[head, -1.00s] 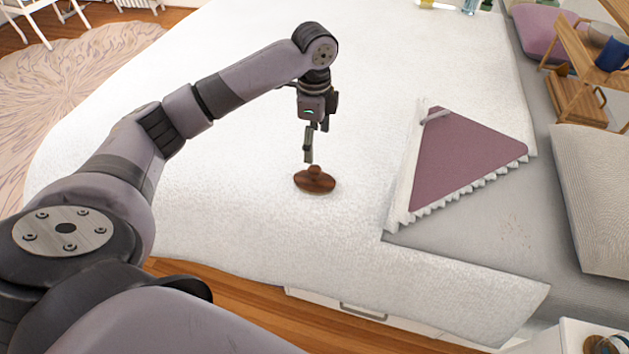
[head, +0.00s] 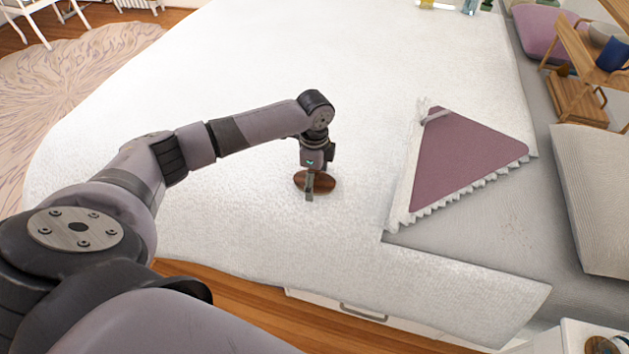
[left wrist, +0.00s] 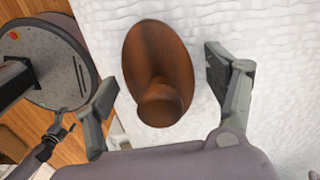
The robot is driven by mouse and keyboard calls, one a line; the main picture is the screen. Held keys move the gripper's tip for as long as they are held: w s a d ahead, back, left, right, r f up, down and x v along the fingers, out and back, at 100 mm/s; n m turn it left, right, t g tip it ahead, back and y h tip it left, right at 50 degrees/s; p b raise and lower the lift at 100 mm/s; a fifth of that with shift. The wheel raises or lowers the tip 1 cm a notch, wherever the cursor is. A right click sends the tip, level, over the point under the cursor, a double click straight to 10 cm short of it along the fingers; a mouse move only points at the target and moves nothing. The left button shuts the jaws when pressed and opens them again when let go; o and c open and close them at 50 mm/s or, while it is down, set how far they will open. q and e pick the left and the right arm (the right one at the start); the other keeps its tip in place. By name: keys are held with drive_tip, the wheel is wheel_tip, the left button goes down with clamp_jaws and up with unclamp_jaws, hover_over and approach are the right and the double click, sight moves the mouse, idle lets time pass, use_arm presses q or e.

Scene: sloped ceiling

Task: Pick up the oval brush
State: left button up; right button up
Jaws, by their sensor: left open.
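The oval brush (head: 325,183) is a brown wooden oval with a round knob on top. It lies on the white bedspread in the head view, partly hidden by my left gripper (head: 310,188). In the left wrist view the oval brush (left wrist: 159,62) lies between the two spread fingers of my left gripper (left wrist: 160,95), with a gap to each finger. The knob end is nearer the gripper's palm. My left gripper is open and holds nothing.
The white bedspread (head: 220,210) is clear around the brush. A folded purple blanket corner (head: 465,150) lies to the right. A wooden tray stand (head: 578,100) and a grey pillow (head: 595,200) are further right. The wooden floor (head: 260,305) shows in front.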

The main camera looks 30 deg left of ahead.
use_arm(q)
drive_tip(key=shift+c, duration=0.4)
drive_tip(key=c, duration=1.2)
drive_tip(key=shift+r, duration=0.15)
drive_tip(key=shift+c, duration=0.2)
wheel_tip(320, 180, up, 20)
drive_tip(key=p, duration=0.1)
drive_tip(key=o, duration=0.6)
drive_tip(key=c, duration=0.4)
drive_tip(key=shift+w+d, duration=0.1)
